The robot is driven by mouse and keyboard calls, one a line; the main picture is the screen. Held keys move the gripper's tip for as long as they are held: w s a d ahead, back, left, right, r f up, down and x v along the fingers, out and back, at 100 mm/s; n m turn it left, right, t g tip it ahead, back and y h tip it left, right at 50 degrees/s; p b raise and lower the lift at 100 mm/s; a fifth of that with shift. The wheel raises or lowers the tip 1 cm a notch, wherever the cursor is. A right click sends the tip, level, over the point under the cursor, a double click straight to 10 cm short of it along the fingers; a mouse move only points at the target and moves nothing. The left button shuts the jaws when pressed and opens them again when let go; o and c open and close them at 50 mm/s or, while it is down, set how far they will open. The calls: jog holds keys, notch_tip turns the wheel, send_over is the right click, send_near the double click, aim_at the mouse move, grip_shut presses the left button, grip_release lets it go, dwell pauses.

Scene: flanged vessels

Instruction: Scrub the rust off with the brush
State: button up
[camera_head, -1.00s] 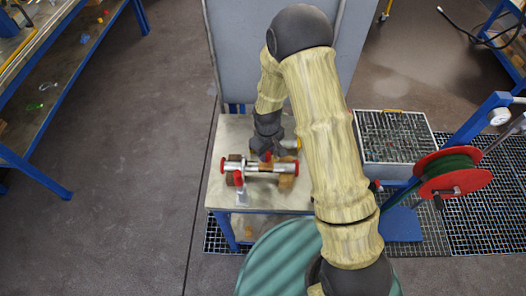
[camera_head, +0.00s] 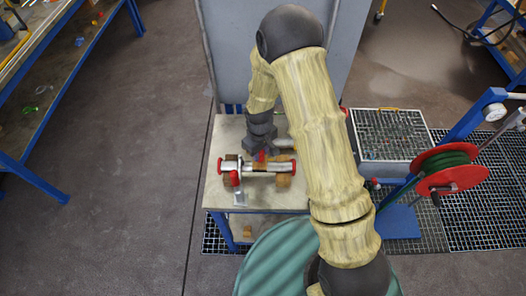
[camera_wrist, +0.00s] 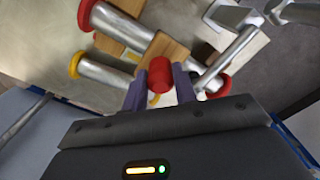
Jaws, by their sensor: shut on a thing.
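My gripper (camera_wrist: 160,88) is shut on the red grip (camera_wrist: 159,74) of the brush. The brush's wooden block (camera_wrist: 166,46) lies just beyond the fingertips, over the vessel. The vessel, a shiny metal cylinder (camera_wrist: 122,27) with red end flanges, passes under the block in the wrist view. In the head view the vessel (camera_head: 268,167) lies crosswise on the bench, and my gripper (camera_head: 261,150) points down at its middle. The bristles are hidden, and I cannot tell if they touch the metal. I cannot make out rust clearly.
A second metal cylinder (camera_wrist: 108,74) with a yellow and red end lies beside the vessel. Wooden supports (camera_head: 284,181) and a metal bracket (camera_head: 239,193) stand on the bench (camera_head: 218,140). A grey panel rises behind. A grated bin (camera_head: 390,112) and red hose reel (camera_head: 452,180) stand right.

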jog(key=shift+s+a+f, duration=0.1)
jog(key=shift+a, duration=0.15)
jog(key=shift+a, duration=0.95)
jog(key=shift+d+r, duration=0.2)
jog(key=shift+d, duration=1.35)
jog(key=shift+d+f, duration=0.15)
jog(key=shift+d, duration=1.4)
jog(key=shift+a, duration=0.1)
jog(key=shift+a, duration=1.5)
